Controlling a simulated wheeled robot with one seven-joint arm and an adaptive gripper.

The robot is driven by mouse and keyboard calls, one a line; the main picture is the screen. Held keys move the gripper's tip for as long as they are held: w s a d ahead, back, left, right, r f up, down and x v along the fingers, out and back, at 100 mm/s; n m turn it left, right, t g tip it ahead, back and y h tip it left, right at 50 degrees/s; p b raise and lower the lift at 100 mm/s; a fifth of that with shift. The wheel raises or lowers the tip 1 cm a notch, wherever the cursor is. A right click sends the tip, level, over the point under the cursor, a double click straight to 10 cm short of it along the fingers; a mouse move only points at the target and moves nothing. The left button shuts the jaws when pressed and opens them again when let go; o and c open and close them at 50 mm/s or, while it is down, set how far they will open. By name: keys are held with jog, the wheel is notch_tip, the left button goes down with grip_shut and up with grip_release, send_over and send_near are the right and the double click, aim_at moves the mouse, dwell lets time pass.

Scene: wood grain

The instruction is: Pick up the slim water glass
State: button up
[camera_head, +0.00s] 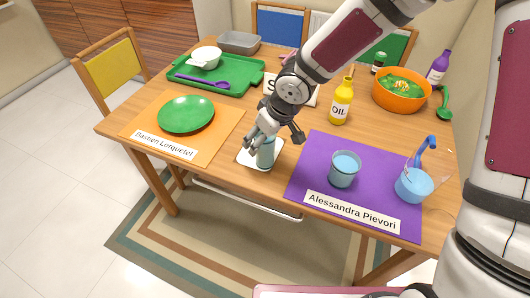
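A slim water glass (265,154) with a bluish tint stands upright on a small white coaster (247,160) near the table's front edge. My gripper (274,140) comes down over it from above. Its fingers look spread, one at the left of the glass and one out to the right, with a gap at the right. The upper part of the glass is hidden behind the gripper. I cannot tell whether the left finger touches it. A wider glass of bluish water (345,170) stands on the purple mat (310,160), right of my gripper.
The orange mat (225,130) with a green plate (186,114) lies to the left. A green tray (240,85), a yellow oil bottle (341,103) and an orange bowl (400,95) stand farther back. A round clear vessel (413,187) with a blue ladle stands at the right.

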jog(key=shift+b+x, duration=0.35)
jog(key=shift+x, duration=0.85)
jog(key=c, duration=1.6)
jog(key=shift+o, duration=0.2)
jog(key=shift+r, duration=0.15)
notch_tip(320, 180, up, 4)
jog(key=p, duration=0.4)
jog(key=shift+s, duration=0.15)
jog(key=s+d+p, duration=0.1)
jog(key=s+d, duration=0.1)
jog(key=s, duration=0.5)
jog(key=s+d+p, duration=0.2)
jog(key=s, duration=0.6)
jog(key=shift+d+r, duration=0.3)
jog(key=shift+r, duration=0.15)
